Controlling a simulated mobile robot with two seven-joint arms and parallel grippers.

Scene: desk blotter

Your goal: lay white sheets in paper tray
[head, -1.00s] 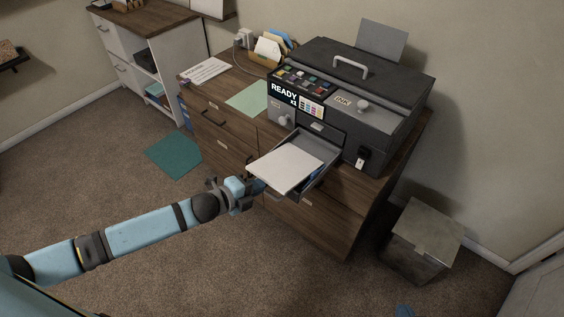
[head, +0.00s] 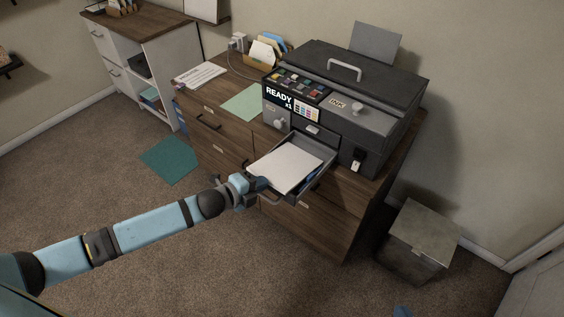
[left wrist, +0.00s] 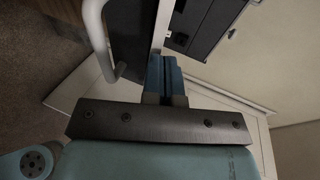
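The white sheets (head: 287,165) lie as a flat stack in the open paper tray (head: 318,177), which sticks out from the front of the dark printer. Their near-left corner reaches the tray's front edge. My left gripper (head: 262,184) is at that corner, its fingers close together on the sheets' edge. In the left wrist view the blue fingers (left wrist: 166,77) are side by side, with a thin pale edge running up from them. The tray's grey handle (left wrist: 97,38) is just left of the fingers. My right gripper is not in view.
The printer (head: 345,95) stands on a wooden cabinet (head: 225,148) with drawers. A green sheet (head: 243,102), a printed paper (head: 200,75) and a file holder (head: 266,52) lie left of it. A metal bin (head: 423,240) stands right. A teal mat (head: 168,160) is on the floor.

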